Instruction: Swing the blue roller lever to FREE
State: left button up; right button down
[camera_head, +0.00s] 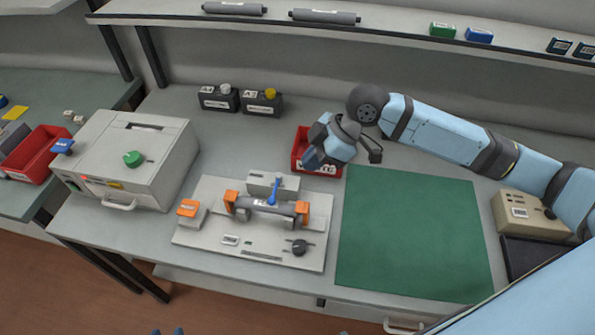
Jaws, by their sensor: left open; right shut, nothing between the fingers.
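The blue roller lever (274,191) stands up from a grey roller (262,206) on a light grey fixture (205,250), near the roller's middle. It points up and leans slightly right in the picture. Orange clamps sit at both roller ends. I cannot read any FREE marking. My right gripper (312,160) is shut and empty, over the red bin behind the fixture, apart from the lever. My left gripper (168,332) shows only as two separated tips at the bottom edge, open and far in front of the fixture.
A green mat (415,235) lies right of the fixture. A white box-shaped machine (140,160) stands at left. The red bin (300,148) is partly hidden by my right gripper. Two dark cartridges (218,99) (263,104) stand at the back. A shelf (390,32) runs above.

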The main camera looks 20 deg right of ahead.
aim_at(274, 198)
jog(key=p+x, duration=0.1)
jog(key=x, duration=1.1)
jog(key=shift+a+f, duration=0.2)
jog(key=shift+f, duration=0.1)
